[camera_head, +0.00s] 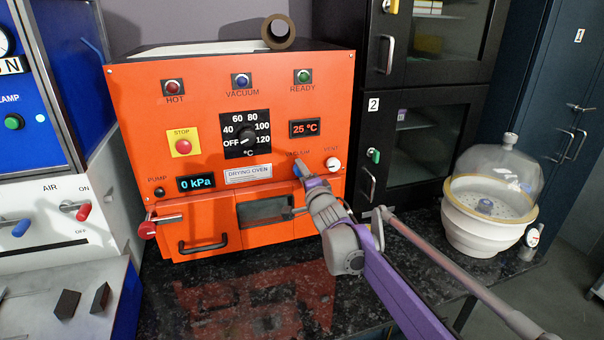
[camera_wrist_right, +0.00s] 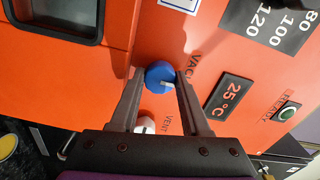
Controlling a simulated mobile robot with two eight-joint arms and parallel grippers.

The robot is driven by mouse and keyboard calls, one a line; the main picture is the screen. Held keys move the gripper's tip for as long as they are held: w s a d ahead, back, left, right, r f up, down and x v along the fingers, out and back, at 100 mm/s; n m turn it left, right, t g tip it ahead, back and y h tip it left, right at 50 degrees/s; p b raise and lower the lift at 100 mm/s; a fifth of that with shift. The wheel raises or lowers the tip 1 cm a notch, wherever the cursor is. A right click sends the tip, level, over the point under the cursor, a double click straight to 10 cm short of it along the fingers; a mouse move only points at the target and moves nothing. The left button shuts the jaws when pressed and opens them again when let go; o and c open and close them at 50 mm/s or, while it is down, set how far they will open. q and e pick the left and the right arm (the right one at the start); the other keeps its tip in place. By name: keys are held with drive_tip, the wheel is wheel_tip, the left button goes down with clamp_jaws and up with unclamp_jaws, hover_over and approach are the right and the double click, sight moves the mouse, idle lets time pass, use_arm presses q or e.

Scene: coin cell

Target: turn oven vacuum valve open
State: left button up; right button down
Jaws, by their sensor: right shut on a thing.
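The orange drying oven (camera_head: 250,195) stands on the dark counter. Its blue vacuum valve knob (camera_head: 298,169) is on the right of its front, mostly covered by my right gripper (camera_head: 303,174) in the head view. In the right wrist view, the blue knob (camera_wrist_right: 159,75) sits between the two fingertips of my right gripper (camera_wrist_right: 160,78), which is shut on it. A white mark shows on the knob's face, pointing right and slightly down in that view. The oven's pressure display (camera_head: 197,183) reads 0 kPa. My left gripper is not in view.
The white vent knob (camera_head: 333,164) is close beside the vacuum knob; it also shows in the wrist view (camera_wrist_right: 146,125). A red-tipped handle (camera_head: 148,229) sticks out at the oven's lower left. A glass-domed desiccator (camera_head: 490,200) stands at right. The counter before the oven is clear.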

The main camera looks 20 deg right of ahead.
drive_tip(key=shift+c, duration=1.9)
unclamp_jaws()
